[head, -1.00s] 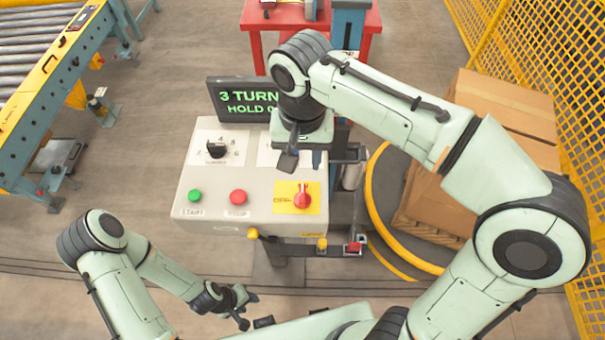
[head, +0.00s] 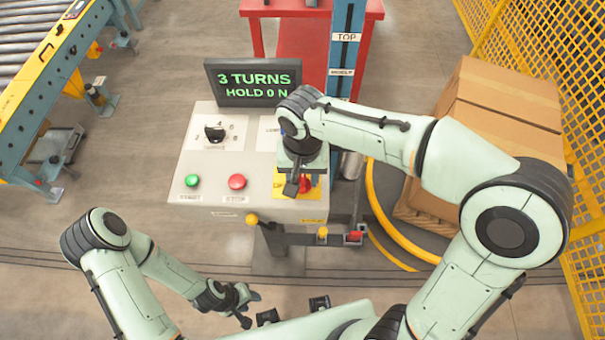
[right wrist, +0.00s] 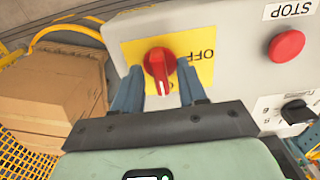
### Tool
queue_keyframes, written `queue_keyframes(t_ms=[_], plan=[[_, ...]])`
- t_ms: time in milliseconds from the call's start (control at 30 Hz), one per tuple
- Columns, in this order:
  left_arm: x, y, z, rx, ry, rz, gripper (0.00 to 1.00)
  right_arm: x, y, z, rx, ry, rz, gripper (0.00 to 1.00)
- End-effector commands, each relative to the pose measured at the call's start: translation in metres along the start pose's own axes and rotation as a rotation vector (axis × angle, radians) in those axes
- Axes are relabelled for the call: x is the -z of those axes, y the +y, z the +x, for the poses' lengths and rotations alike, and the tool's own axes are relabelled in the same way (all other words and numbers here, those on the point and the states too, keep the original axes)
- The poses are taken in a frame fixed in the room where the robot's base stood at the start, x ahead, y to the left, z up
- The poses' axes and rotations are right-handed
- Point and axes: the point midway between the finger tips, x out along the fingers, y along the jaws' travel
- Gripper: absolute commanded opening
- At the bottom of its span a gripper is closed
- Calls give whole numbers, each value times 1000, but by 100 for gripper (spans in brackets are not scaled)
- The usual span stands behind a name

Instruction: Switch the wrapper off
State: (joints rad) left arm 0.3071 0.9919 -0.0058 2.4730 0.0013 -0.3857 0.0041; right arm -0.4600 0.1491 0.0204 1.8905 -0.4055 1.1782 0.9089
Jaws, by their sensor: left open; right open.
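The control box (head: 260,208) carries a red rotary switch (head: 306,184) on a yellow plate, mostly covered by my right gripper in the head view. In the right wrist view the red switch (right wrist: 158,66) shows clearly, its white mark pointing down the picture and the word OFF (right wrist: 197,57) to its right. My right gripper (right wrist: 160,85) is open, with one finger on each side of the switch, not visibly closed on it; it also shows in the head view (head: 297,188). My left gripper (head: 242,308) is open and empty, low and away from the box.
A green button (head: 192,181), a red stop button (head: 237,181) and a black selector (head: 215,133) sit on the box. The display (head: 253,82) reads "3 TURNS HOLD 0 N". Brown cartons (head: 500,110) stand at right by the yellow fence (head: 585,130); a roller conveyor (head: 45,95) is at left.

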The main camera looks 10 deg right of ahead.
Motion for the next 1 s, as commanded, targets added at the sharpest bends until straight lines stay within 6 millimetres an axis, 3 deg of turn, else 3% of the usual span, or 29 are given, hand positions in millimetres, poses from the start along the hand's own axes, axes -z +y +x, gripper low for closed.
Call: queue_keyframes(t_ms=[100,233,667,1000], plan=[[0,0,0,0,0,0,43,0,0,0,0,0,0,42],[0,0,0,0,0,0,43,0,0,0,0,0,0,0],[1,1,-1,0,1,0,43,0,0,-1,0,0,-51,0],[3,3,-6,-2,5,2,43,0,0,-1,0,-1,-290,0]])
